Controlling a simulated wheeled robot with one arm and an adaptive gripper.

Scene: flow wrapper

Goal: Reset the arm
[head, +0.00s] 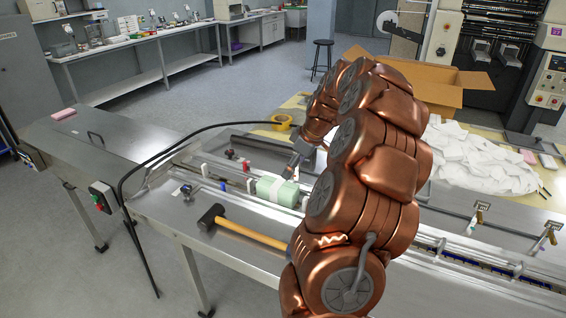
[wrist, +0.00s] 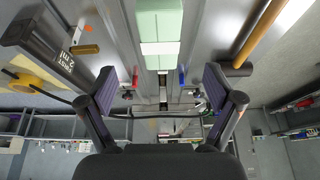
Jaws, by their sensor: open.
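My arm, copper-coloured, arches over the metal machine bed in the head view. My gripper (head: 296,160) is above the bed, near a pale green block with a white band (head: 277,191). In the wrist view my gripper (wrist: 162,82) shows two dark fingers spread wide apart with nothing between them. The green block (wrist: 158,22) also shows in the wrist view, at the top centre, beyond the fingertips. My arm hides part of the bed in the head view.
A hammer with a wooden handle (head: 252,233) lies on the bed's front side. A yellow tape roll (head: 281,122), an open cardboard box (head: 420,82) and a pile of white packets (head: 480,160) are behind. A black cable (head: 190,137) crosses the left. A pink block (head: 64,114) lies far left.

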